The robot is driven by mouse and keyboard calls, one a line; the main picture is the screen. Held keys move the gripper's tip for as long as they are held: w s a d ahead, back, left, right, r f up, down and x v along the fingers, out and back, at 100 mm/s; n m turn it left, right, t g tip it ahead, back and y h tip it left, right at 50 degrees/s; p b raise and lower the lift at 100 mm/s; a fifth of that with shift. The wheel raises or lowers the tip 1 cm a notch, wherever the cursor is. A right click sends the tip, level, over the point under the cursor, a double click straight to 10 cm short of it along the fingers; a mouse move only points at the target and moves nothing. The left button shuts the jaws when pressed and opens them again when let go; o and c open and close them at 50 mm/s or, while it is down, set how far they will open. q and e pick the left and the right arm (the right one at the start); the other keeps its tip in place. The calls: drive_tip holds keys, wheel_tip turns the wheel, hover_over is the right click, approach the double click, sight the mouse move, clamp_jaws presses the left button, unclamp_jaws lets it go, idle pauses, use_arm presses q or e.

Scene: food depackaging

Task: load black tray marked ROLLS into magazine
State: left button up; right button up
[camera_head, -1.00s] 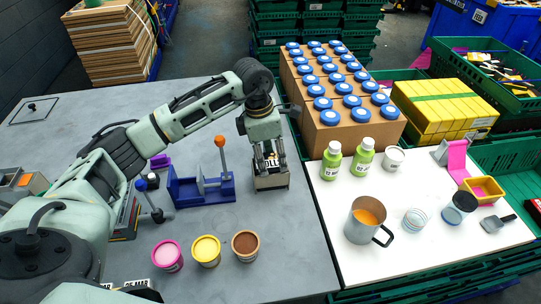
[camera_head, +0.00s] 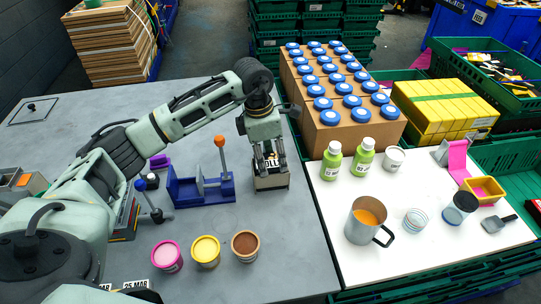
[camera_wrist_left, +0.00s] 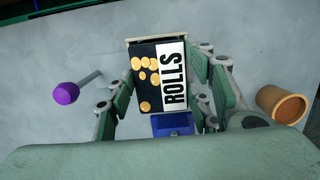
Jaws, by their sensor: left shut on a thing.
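The black tray marked ROLLS (camera_wrist_left: 146,77) shows in the left wrist view, with a white lettered strip and round golden rolls pictured on it. My left gripper (camera_head: 267,164) points down and is shut on it, with a finger on each side. In the head view the tray's label (camera_head: 272,162) shows partly between the fingers, at the top of a pale-rimmed box shape (camera_head: 271,182) near the grey table's right edge. Whether that box is the magazine, and how deep the tray sits, I cannot tell. My right gripper is not in view.
A blue fixture (camera_head: 203,190) with an orange-knobbed lever (camera_head: 220,142) stands left of the gripper. Pink (camera_head: 167,256), yellow (camera_head: 205,251) and brown (camera_head: 245,246) tubs stand in front. Green bottles (camera_head: 331,160) and a steel jug (camera_head: 366,221) stand on the white board to the right.

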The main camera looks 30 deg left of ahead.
use_arm(q)
drive_tip(key=o, duration=1.3)
drive_tip(key=shift+c, duration=0.2)
drive_tip(key=o, duration=0.5)
drive_tip(key=shift+r+p, duration=1.95)
drive_tip(key=shift+r, duration=1.55)
